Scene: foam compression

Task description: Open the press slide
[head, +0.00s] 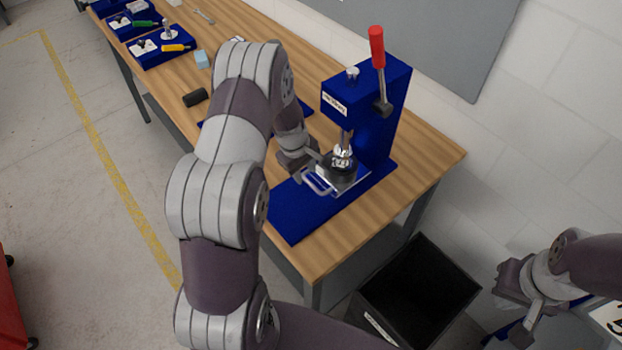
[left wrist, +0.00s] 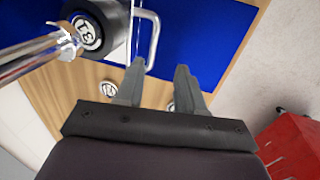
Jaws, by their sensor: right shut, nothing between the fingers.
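The blue press (head: 366,112) stands on the near end of the wooden table, with a red-gripped lever (head: 377,47) pointing up. Its slide (head: 352,182) has a pale U-shaped handle (head: 318,184) at its front left; the handle also shows in the left wrist view (left wrist: 153,38). A dark round foam piece (left wrist: 112,28) with a numbered label sits on the slide beneath the metal plunger. My left gripper (head: 310,158) is close to the handle, with its fingers apart and empty (left wrist: 158,80); contact is unclear. My right gripper (head: 525,322) is shut, far right of the press.
A black open bin (head: 460,296) stands on the floor by the table's near end. A dark cylinder (head: 195,97) lies on the table left of my left arm. Blue trays (head: 150,58) with small tools stand at the far end. A red cabinet (left wrist: 294,140) is on the floor.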

